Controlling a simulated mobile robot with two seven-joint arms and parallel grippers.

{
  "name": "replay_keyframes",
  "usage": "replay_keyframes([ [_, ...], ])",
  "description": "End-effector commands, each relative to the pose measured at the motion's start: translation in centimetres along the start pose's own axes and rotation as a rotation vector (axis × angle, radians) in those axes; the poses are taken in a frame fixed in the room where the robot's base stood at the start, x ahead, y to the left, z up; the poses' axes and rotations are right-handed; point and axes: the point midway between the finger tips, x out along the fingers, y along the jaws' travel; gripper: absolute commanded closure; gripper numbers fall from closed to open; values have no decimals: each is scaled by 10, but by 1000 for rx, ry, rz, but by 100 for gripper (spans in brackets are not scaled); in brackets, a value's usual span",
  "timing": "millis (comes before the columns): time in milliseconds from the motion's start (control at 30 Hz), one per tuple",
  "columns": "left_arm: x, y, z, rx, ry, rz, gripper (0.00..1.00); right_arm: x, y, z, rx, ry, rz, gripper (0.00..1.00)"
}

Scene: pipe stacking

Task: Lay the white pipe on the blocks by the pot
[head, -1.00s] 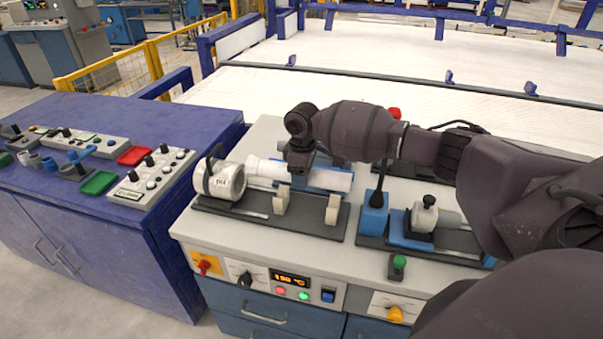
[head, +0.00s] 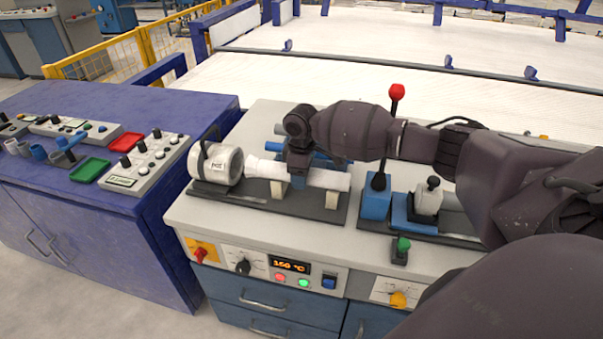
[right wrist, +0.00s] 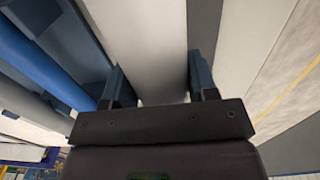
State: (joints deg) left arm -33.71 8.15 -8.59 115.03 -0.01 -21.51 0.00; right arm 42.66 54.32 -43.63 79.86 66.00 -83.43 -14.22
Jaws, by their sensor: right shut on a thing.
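The white pipe (head: 328,179) lies level across the two cream blocks, its flared left end close to the mouth of the pot. Whether it rests fully on them is hard to tell. The left block (head: 278,189) and right block (head: 331,199) show below it. The white pot (head: 221,163) stands at the left end of the dark base plate. My right gripper (head: 298,178) is over the pipe's middle, shut on it. In the right wrist view the pipe (right wrist: 145,40) runs between the two fingers (right wrist: 160,85). My left gripper is out of view.
Blue pipes (head: 318,157) lie behind the white pipe. A blue box with a black lever (head: 375,200) and a second fixture (head: 428,200) stand to the right. A purple bench (head: 190,120) is at left.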

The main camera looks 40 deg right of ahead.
Motion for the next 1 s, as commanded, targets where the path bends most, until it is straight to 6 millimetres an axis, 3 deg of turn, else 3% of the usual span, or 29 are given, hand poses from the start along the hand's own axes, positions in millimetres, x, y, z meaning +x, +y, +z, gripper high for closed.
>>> replay_keyframes([
  [33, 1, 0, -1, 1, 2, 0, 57, 0, 0, 0, 0, 1, 0, 43],
  [200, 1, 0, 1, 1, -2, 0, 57, 0, 0, 0, 0, 1, 0, 17],
  [567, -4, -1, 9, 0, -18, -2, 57, -5, 0, 0, -1, 1, 1, 17],
  [1000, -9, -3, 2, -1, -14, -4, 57, -78, 0, -1, -1, 3, 3, 17],
])
